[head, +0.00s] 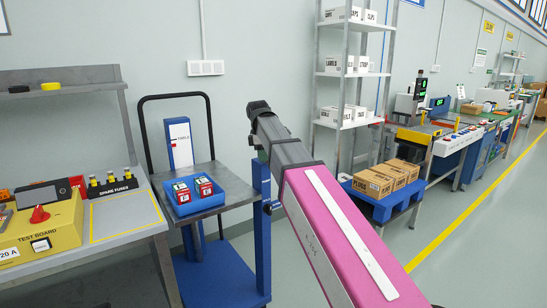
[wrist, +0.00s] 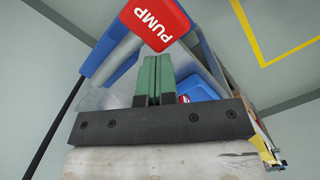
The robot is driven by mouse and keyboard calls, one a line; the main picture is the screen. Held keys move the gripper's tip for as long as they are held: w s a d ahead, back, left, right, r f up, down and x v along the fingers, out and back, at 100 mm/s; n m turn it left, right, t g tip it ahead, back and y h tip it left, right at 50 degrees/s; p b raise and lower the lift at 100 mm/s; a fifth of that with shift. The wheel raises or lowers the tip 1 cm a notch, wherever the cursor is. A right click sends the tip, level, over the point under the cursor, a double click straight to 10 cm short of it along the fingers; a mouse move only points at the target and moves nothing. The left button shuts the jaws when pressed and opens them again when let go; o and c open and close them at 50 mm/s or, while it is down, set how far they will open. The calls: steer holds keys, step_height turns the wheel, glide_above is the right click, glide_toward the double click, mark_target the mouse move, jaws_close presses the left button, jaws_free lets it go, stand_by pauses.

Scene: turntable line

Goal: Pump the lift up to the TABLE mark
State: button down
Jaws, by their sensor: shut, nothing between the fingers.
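The lift is a trolley with a blue base (head: 215,275), a grey platform (head: 235,188) and a black handle frame. In the wrist view, the red pad marked PUMP (wrist: 157,20) is just beyond my gripper (wrist: 154,58). The green fingers are shut with nothing between them. Their tips appear close to the pad's lower edge; I cannot tell if they touch. My arm hides most of the gripper in the head view.
A blue tray (head: 196,208) with red-and-white boxes stands on the platform. The test-board bench (head: 125,215) is close on the left. A shelf rack (head: 346,75) and a blue stand with cardboard boxes (head: 380,178) are on the right. A yellow line (head: 440,242) crosses the floor.

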step_height(320, 180, up, 10)
steer(key=a, duration=0.1)
stand_by(0.4)
stand_by(0.5)
steer(key=d, duration=0.3)
steer(key=shift+d+f, duration=0.15)
steer(key=shift+d, duration=0.05)
steer(key=shift+f, duration=0.15)
steer(key=shift+d+f, duration=0.2)
steer(key=shift+f, duration=1.45)
steer(key=shift+d+f, duration=0.15)
steer(key=shift+f, duration=1.5)
steer(key=shift+f, duration=0.1)
